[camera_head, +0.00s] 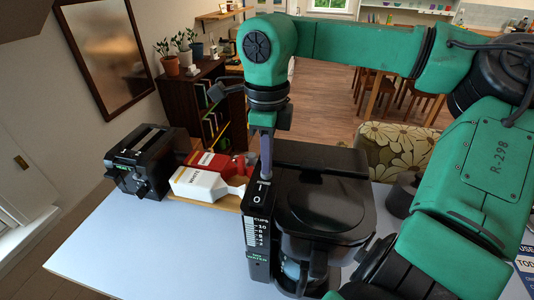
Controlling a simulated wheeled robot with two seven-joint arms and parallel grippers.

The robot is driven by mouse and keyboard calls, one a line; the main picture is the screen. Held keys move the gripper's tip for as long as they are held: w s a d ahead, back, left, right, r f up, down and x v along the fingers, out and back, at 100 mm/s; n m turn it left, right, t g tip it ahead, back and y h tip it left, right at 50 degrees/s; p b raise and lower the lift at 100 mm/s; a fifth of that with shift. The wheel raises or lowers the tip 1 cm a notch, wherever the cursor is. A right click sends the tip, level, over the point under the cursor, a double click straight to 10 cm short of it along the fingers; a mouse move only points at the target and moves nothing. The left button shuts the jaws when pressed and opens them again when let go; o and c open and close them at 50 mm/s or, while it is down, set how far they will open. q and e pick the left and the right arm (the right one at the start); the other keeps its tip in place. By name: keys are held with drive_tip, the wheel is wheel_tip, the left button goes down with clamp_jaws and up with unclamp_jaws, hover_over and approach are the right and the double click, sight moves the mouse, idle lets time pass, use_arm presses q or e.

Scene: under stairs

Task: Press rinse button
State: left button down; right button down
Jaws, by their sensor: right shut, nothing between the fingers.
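A black coffee maker (325,203) stands on the pale table, with a glass carafe (297,272) low at its front. Its narrow left front panel carries a switch (258,191) marked with a line and a circle, above a white "CUPS" scale (262,232). I cannot read any button labelled rinse. My right gripper (266,176) points straight down, shut and empty, with its tips at the top of that panel just behind the switch marks. Whether the tips touch the panel I cannot tell. My left gripper is out of view.
A black toaster (146,162) stands at the table's left end. The table's front left (150,250) is clear. My green right arm fills the right side.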

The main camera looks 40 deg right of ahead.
drive_tip(key=shift+a, duration=0.15)
wheel_tip(320, 180, down, 2)
drive_tip(key=shift+s+f+b, duration=0.1)
drive_tip(key=shift+b, duration=1)
drive_tip(key=shift+s+a, duration=0.15)
drive_tip(key=shift+s, duration=0.25)
drive_tip(key=r+p, duration=0.1)
drive_tip(key=r, duration=0.1)
drive_tip(key=r+p, duration=0.2)
drive_tip(key=w+r+p, duration=0.1)
drive_tip(key=r, duration=0.1)
drive_tip(key=shift+p, duration=0.3)
drive_tip(key=shift+r+b, duration=0.3)
drive_tip(key=shift+b, duration=0.65)
wheel_tip(320, 180, up, 9)
drive_tip(key=shift+s+b, duration=0.25)
drive_tip(key=shift+b, duration=0.2)
drive_tip(key=shift+s, duration=0.1)
